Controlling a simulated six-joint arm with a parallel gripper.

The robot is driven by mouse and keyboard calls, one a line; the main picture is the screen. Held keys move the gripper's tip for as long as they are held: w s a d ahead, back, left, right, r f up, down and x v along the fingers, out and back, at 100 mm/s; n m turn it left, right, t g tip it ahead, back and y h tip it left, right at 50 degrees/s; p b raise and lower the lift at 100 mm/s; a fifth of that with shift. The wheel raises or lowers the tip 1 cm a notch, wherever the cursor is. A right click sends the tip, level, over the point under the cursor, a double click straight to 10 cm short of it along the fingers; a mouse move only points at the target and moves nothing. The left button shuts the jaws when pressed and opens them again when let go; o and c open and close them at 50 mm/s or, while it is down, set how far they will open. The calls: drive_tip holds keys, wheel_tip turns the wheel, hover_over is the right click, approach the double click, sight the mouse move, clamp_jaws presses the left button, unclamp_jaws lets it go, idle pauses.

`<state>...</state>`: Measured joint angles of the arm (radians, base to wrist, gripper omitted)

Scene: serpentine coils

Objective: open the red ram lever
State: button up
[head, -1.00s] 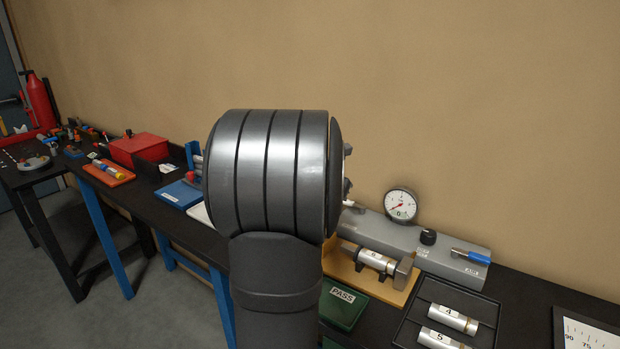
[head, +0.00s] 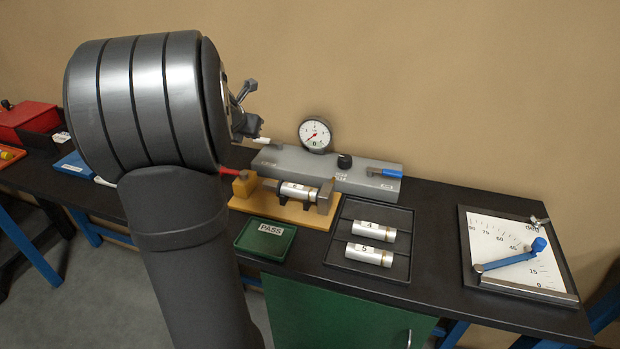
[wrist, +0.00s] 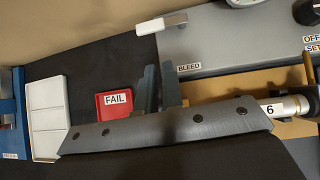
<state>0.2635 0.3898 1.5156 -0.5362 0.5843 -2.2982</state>
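The red ram lever (head: 231,172) shows in the head view as a short red bar at the left end of the ochre fixture, partly hidden behind my arm. It sticks out left beside an ochre block (head: 245,186). A silver cylinder (head: 298,191) lies in the fixture; in the wrist view a cylinder marked 6 (wrist: 278,108) shows at the right. My gripper (head: 248,108) is above and behind the lever, apart from it. Its two fingers (wrist: 160,85) stand apart in the wrist view with nothing seen between them. The lever is not discernible in the wrist view.
A grey unit (head: 335,172) with gauge (head: 315,134) and blue lever (head: 385,172) stands behind the fixture. A white BLEED lever (wrist: 162,23) is near my fingers. A green PASS tray (head: 265,240), red FAIL tray (wrist: 114,103) and black cylinder rack (head: 366,263) lie around.

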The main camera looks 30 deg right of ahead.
drive_tip(key=o, duration=0.7)
drive_tip(key=shift+a+r, duration=0.1)
drive_tip(key=shift+a, duration=0.1)
drive_tip(key=s+a+r, duration=0.2)
drive_tip(key=a+r, duration=0.1)
drive_tip(key=a, duration=0.5)
drive_tip(key=shift+s, duration=0.15)
drive_tip(key=s+a+r, duration=0.5)
drive_tip(key=s+a, duration=0.1)
drive_tip(key=a, duration=0.4)
drive_tip(key=x, duration=1.7)
drive_tip(key=shift+d+f, duration=0.25)
drive_tip(key=shift+d, duration=0.2)
clamp_jaws()
